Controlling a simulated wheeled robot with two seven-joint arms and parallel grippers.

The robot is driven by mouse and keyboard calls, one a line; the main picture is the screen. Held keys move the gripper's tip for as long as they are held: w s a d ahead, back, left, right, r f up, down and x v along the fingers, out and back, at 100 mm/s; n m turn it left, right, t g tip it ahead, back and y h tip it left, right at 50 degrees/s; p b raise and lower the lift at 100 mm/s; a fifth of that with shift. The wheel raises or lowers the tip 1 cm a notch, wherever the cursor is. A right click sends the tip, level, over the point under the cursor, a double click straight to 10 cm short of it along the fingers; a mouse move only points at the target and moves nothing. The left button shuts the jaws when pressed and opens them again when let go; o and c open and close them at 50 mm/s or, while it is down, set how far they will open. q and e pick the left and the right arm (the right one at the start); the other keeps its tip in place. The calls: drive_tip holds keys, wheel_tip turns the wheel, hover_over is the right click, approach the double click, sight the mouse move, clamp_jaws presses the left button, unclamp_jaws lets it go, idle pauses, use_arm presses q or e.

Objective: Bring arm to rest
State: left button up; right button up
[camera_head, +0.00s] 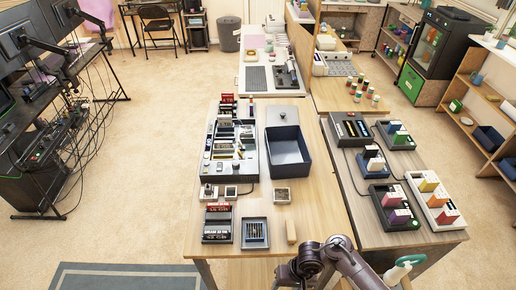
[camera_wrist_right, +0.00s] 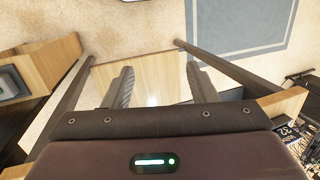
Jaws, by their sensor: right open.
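My right arm (camera_head: 335,262) comes in at the bottom of the head view, bent, in front of the near edge of the wooden table (camera_head: 310,222). In the right wrist view, my right gripper (camera_wrist_right: 160,86) has its two ribbed fingers apart, with nothing between them. Beyond the fingers are a plain wooden surface and the floor. My left arm and left gripper are not in the head view.
A right-hand table holds battery chargers (camera_head: 393,207). A teal-and-white object (camera_head: 405,264) is near my arm.

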drive_tip(key=s+d+f+b, duration=0.1)
drive_tip(key=s+f+b, duration=0.15)
drive_tip(key=f, duration=0.45)
drive_tip(key=s+d+f+t+b, duration=0.1)
drive_tip(key=s+d+f, duration=0.1)
drive_tip(key=s+f, duration=0.3)
drive_tip(key=s+d+f+b, duration=0.1)
drive_tip(key=s+f, duration=0.1)
drive_tip(key=f, duration=0.6)
drive_tip(key=s+d+f+n+h+b, duration=0.1)
drive_tip(key=s+d+f, duration=0.4)
drive_tip(key=s, duration=0.3)
drive_tip(key=s+d+f+n+t+h+b, duration=0.1)
drive_tip(key=s+d+f+h+b, duration=0.1)
drive_tip(key=s+d+f, duration=0.3)
drive_tip(key=s, duration=0.3)
drive_tip(key=shift+s+d+f, duration=0.25)
drive_tip(key=shift+s+d, duration=0.05)
